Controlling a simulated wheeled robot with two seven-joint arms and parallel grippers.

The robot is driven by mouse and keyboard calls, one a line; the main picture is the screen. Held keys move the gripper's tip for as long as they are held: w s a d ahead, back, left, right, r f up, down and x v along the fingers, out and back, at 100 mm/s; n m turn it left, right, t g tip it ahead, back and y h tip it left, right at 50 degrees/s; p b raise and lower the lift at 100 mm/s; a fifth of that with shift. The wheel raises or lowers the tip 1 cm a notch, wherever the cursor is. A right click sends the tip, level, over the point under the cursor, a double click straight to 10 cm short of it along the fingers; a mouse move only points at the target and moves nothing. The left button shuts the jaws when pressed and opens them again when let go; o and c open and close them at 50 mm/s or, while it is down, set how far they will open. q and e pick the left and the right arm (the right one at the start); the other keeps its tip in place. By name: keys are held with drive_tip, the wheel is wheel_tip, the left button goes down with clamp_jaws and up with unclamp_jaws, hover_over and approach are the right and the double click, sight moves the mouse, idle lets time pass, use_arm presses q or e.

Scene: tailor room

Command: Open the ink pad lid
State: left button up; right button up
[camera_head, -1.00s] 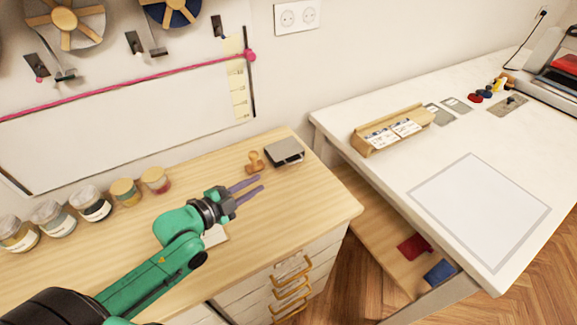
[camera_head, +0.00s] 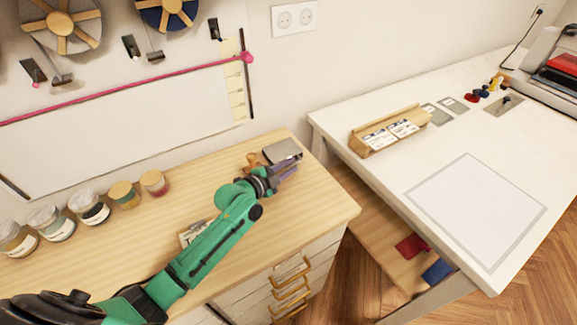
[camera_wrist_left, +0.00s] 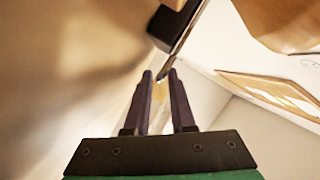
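The ink pad (camera_head: 280,149) is a small box with a grey top, near the far right corner of the wooden cabinet top. Its front is partly hidden by my left gripper in the head view. My left gripper (camera_head: 289,168) is right at the pad's front side, with its purple fingers pointing right. In the left wrist view its two fingers (camera_wrist_left: 162,78) are a little apart with nothing clearly between them. A dark box edge (camera_wrist_left: 172,27), likely the ink pad, lies just beyond the fingertips. I cannot tell whether they touch it. My right gripper is out of view.
A wooden stamp (camera_head: 252,160) stands just left of the pad, close to my gripper. Several jars (camera_head: 89,208) line the back left of the cabinet top. A small labelled card (camera_head: 190,236) lies beside my forearm. A white table (camera_head: 420,150) stands to the right, across a gap.

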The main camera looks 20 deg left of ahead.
use_arm(q)
clamp_jaws()
drive_tip(key=shift+s+f, duration=0.1)
idle(1.2)
